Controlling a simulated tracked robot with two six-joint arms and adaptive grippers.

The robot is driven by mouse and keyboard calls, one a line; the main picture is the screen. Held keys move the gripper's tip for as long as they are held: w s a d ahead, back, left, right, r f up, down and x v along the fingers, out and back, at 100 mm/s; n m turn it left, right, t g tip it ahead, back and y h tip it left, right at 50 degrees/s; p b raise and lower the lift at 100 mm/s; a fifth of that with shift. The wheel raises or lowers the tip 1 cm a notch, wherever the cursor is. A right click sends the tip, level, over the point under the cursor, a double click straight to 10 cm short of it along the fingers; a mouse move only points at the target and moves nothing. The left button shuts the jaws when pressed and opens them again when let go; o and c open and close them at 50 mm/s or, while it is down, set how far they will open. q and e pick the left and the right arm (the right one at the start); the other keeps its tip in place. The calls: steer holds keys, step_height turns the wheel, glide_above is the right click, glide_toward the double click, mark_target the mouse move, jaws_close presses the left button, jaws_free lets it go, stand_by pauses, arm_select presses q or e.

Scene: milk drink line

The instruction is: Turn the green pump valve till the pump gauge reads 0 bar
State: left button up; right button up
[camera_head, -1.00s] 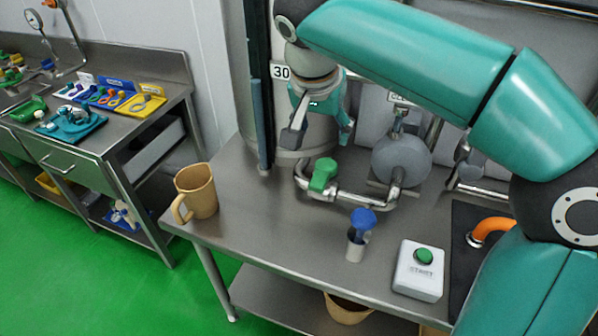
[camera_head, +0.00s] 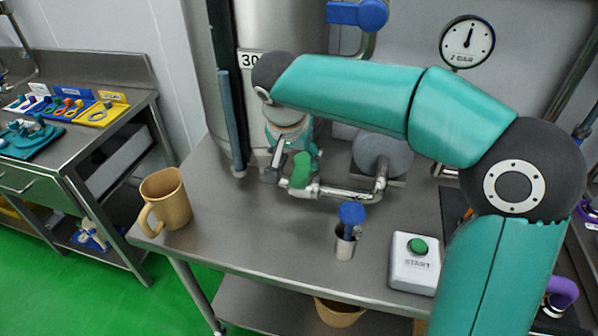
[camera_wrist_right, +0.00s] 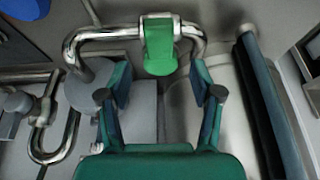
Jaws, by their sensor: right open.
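The green pump valve (camera_head: 301,170) sits on a steel pipe on the table, in front of the large tank. In the right wrist view its green handle (camera_wrist_right: 160,45) lies just beyond my fingertips, lined up with the gap between them. My left gripper is out of view.
A tan mug (camera_head: 166,199) stands at the table's left corner. A grey round pump body (camera_head: 383,155) is right of the valve.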

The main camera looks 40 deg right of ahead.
mark_target(300, 174)
steer(key=x, duration=0.6)
steer(key=shift+w+d+f, duration=0.1)
steer(key=shift+d+f, duration=0.05)
steer(key=shift+f, duration=0.15)
jaws_close()
